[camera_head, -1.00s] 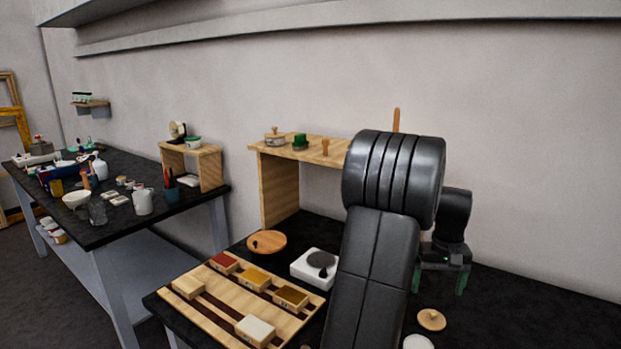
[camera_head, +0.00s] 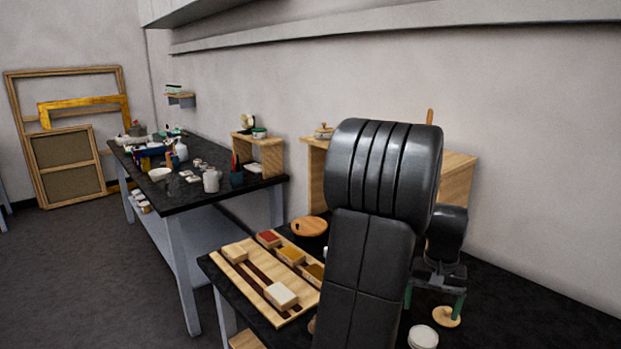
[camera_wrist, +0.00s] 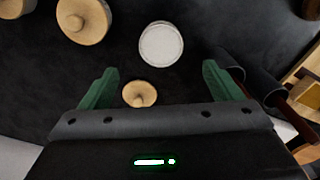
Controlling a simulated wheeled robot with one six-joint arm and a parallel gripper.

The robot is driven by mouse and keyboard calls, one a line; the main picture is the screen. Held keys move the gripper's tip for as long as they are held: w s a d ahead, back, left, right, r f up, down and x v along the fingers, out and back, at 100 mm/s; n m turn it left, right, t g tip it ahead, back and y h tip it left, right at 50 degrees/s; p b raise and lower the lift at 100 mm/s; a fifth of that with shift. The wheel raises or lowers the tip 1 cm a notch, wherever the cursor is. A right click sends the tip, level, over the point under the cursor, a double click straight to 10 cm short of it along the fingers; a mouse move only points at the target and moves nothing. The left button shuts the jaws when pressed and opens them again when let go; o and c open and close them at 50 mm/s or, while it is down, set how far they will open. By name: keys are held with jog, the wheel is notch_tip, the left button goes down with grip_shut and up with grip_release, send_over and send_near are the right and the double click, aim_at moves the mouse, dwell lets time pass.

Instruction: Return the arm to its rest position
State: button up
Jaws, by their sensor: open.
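My gripper (camera_head: 434,300) is at the right of the head view, low over the dark bench (camera_head: 540,320), partly hidden behind my own black arm. In the wrist view its two green fingers (camera_wrist: 160,88) stand wide apart with nothing held between them. A small round wooden lid with a knob (camera_wrist: 139,93) shows between the fingers, close to the left one. It also shows in the head view (camera_head: 446,316), just below the gripper. A white round jar or disc (camera_wrist: 161,44) lies beyond the fingertips; it also shows in the head view (camera_head: 423,337).
A wooden tray with blocks (camera_head: 245,278) and a round wooden board (camera_head: 309,226) lie left of my arm. A wooden shelf stand (camera_head: 457,175) is behind it. A second cluttered table (camera_head: 200,193) stands left. Larger wooden lids (camera_wrist: 84,20) lie upper left in the wrist view.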

aim_at(423, 337)
notch_tip(423, 337, down, 7)
jog(key=shift+w+f, duration=0.1)
jog(key=shift+f, duration=0.1)
notch_tip(423, 337, up, 3)
jog(key=shift+f, duration=0.1)
jog(key=shift+a+r, duration=0.2)
jog(key=shift+r, duration=0.45)
